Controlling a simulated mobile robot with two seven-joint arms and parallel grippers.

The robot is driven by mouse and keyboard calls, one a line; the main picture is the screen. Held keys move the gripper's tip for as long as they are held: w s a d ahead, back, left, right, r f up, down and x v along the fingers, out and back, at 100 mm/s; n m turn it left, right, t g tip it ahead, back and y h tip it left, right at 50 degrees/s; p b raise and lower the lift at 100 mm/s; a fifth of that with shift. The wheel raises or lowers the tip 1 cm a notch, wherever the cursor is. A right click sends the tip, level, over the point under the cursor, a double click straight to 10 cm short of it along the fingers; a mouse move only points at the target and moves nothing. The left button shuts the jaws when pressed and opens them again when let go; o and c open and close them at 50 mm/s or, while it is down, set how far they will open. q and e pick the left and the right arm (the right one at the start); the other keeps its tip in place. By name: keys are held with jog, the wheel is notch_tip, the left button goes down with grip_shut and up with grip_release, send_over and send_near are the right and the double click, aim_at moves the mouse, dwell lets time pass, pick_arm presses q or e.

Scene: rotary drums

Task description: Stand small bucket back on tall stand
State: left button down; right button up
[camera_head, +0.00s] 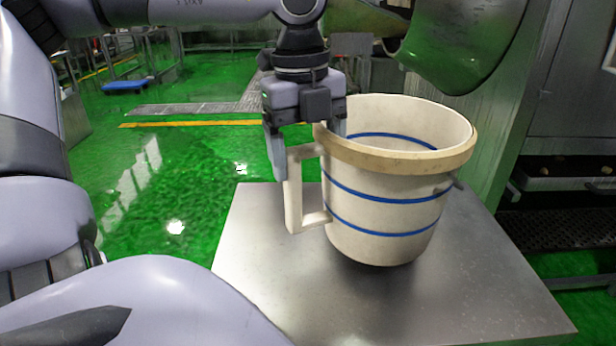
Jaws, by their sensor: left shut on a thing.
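The small bucket (385,185) is cream-white with blue stripes, a tan rim and a square side handle. It is upright over the middle of the flat metal top of the stand (270,290). A dark shadow lies under its base, and I cannot tell whether it touches the top or hangs just above it. My left gripper (303,145) points down at the bucket's left side and is shut on it where the handle meets the rim. My right gripper is not in view.
A large dark metal drum (460,45) hangs close above and behind the bucket. A steel cabinet with a tray (570,183) stands at the right. Green wet floor (180,200) lies open to the left, with a blue platform (127,86) farther back.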

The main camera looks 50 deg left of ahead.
pick_arm(q)
jog(key=shift+f, duration=1.9)
grip_release()
jog(key=r, duration=0.8)
jog(key=r+p, duration=0.1)
jog(key=r, duration=0.3)
jog(key=shift+s+a, duration=0.3)
